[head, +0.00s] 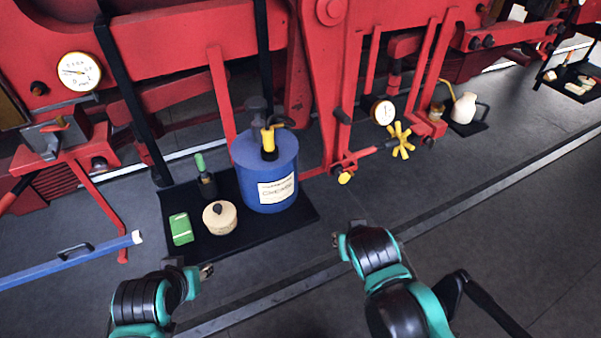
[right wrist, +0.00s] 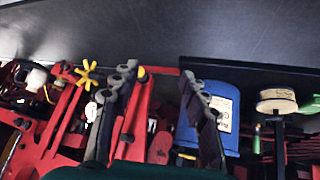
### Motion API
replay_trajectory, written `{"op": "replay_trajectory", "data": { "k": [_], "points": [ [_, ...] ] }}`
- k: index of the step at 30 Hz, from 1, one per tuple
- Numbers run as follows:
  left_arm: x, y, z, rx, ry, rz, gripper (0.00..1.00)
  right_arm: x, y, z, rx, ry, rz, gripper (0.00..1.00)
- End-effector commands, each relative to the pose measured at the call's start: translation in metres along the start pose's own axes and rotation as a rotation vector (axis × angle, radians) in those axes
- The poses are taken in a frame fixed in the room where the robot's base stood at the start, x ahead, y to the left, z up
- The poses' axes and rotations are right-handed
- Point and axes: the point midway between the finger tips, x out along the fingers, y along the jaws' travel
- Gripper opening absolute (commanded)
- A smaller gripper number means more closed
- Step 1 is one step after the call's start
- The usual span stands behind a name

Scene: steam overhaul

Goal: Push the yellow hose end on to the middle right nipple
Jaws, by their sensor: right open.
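A small yellow end (head: 345,177) shows low on the red frame, left of a yellow handwheel (head: 401,139); whether it is the hose end or a fitting is too small to tell. In the right wrist view a yellow tip (right wrist: 141,72) shows between the fingers, farther off. I cannot make out the middle right nipple. My right gripper (head: 338,241) is in front of the frame, apart from it; in its wrist view the gripper (right wrist: 158,72) is open and empty. My left gripper (head: 207,271) is near the black tray's front edge; its finger opening is unclear.
A blue can (head: 262,185) with a yellow-topped spout, a round cream tin (head: 219,217) and a green box (head: 181,229) stand on a black tray (head: 285,222). A blue bar (head: 65,262) lies left. A cream jug (head: 464,108) stands right. The front floor is mostly clear.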

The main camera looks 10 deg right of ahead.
Motion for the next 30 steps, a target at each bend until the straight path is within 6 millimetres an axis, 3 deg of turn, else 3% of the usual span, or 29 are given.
{"op": "replay_trajectory", "data": {
  "k": [8,14,17,22,27,30],
  "points": [
    [-0.003,0.0,-0.002,0.0,0.0,0.0,0.4,0.012,-0.009,-0.042,0.009,0.09,0.109,0.45],
    [-0.005,0.0,-0.003,0.0,0.0,0.0,0.4,0.018,-0.029,-0.082,0.026,0.218,0.182,0.45],
    [-0.006,0.0,-0.004,0.0,0.0,0.0,0.4,0.019,-0.053,-0.111,0.041,0.331,0.209,0.45],
    [-0.009,0.0,-0.007,0.0,0.0,0.0,0.4,0.006,-0.124,-0.162,0.087,0.615,0.19,0.45],
    [-0.011,0.0,-0.008,0.0,0.0,0.0,0.4,-0.015,-0.185,-0.183,0.13,0.829,0.11,0.45],
    [-0.011,0.0,-0.008,0.0,0.0,0.0,0.4,-0.023,-0.202,-0.186,0.145,0.89,0.078,0.45]
  ]
}}
